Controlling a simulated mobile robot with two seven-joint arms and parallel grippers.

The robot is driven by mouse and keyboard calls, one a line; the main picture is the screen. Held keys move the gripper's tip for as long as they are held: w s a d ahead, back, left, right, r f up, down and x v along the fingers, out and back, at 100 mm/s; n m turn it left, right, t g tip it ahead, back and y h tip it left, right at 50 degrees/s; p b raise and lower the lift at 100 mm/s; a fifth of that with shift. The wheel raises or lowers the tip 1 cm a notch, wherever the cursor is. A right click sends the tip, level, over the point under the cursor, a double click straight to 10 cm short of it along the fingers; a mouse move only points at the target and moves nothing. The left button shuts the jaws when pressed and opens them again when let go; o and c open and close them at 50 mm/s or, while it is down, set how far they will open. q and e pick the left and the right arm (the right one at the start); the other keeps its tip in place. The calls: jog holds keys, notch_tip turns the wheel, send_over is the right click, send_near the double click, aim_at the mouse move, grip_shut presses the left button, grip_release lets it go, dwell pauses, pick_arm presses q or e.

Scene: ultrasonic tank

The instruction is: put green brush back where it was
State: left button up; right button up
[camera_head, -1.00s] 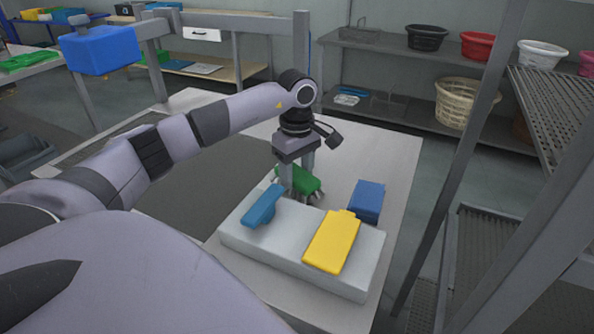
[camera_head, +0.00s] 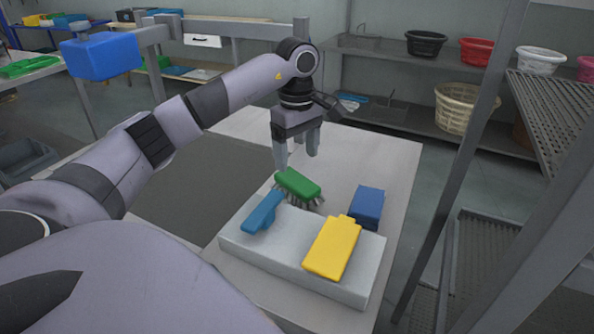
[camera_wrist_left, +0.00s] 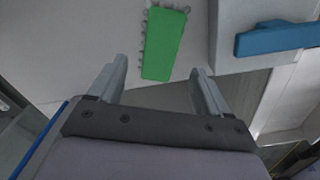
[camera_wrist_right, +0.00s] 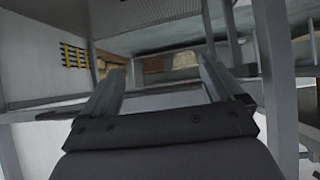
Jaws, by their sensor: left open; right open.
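The green brush (camera_head: 298,184) lies bristles down on the grey table, at the far edge of a pale grey block. Its flat green back also shows in the left wrist view (camera_wrist_left: 165,43), ahead of and between the open fingers. My left gripper (camera_head: 298,158) is open and empty, above the brush and apart from it. My right gripper (camera_wrist_right: 160,88) shows only in the right wrist view; it is open with nothing between its fingers.
The pale block (camera_head: 287,256) bears a blue brush-like piece (camera_head: 262,213) and a yellow piece (camera_head: 333,247). A dark blue box (camera_head: 367,206) stands beside the block. Free table (camera_head: 385,150) lies behind and right. A metal rack post (camera_head: 462,165) stands at the right.

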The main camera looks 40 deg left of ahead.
aim_at(297, 180)
pick_arm(q)
notch_tip(297, 180, up, 5)
jog(key=shift+r, duration=0.15)
dwell(0.7)
